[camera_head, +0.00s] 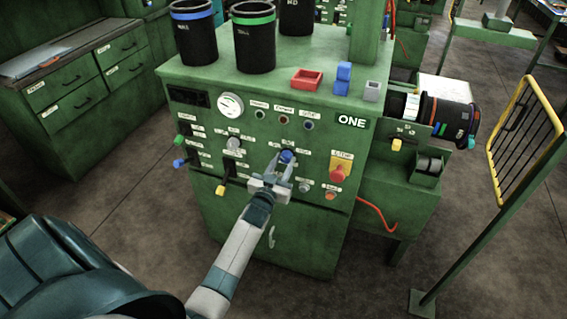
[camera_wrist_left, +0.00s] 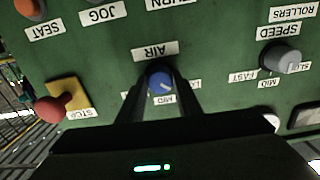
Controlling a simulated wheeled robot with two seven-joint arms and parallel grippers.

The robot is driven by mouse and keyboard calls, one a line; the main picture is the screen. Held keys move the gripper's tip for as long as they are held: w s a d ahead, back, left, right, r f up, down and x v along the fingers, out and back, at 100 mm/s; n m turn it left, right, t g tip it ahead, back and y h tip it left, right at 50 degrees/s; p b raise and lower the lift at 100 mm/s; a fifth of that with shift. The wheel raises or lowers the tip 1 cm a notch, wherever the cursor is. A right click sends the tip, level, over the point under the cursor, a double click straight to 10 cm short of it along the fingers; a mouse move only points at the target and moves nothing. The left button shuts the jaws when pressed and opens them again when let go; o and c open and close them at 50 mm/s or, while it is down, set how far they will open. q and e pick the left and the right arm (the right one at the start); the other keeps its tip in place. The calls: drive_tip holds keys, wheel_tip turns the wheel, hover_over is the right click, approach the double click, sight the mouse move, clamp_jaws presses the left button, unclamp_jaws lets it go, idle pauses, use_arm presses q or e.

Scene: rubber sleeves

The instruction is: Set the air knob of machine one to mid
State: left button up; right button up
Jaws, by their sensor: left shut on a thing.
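The green machine marked ONE (camera_head: 352,122) stands in the middle of the head view. Its blue air knob (camera_head: 287,156) is on the front panel, and it also shows in the left wrist view (camera_wrist_left: 159,79) under the AIR label (camera_wrist_left: 155,51). My left gripper (camera_head: 285,163) is at the panel, its two fingers on either side of the blue knob and shut on it. In the left wrist view the picture is upside down, with a MID label (camera_wrist_left: 165,100) beside the knob. The knob's exact setting is hard to tell. My right gripper is not in view.
A red stop button (camera_head: 339,173) on a yellow plate is to the right of the knob. A grey speed knob (camera_head: 234,142) is to the left. Black bins (camera_head: 255,45) and a red tray (camera_head: 306,80) stand on top. A yellow guard rail (camera_head: 490,150) is at the right.

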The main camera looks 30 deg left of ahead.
use_arm(q)
drive_tip(key=m+b, duration=0.1)
drive_tip(key=m, duration=0.4)
drive_tip(key=shift+f, duration=0.1)
drive_tip(key=shift+m+b, duration=0.45)
drive_tip(key=shift+m, duration=1.75)
drive_tip(key=o, duration=1)
drive_tip(key=shift+o, duration=0.2)
drive_tip(key=shift+s, duration=0.1)
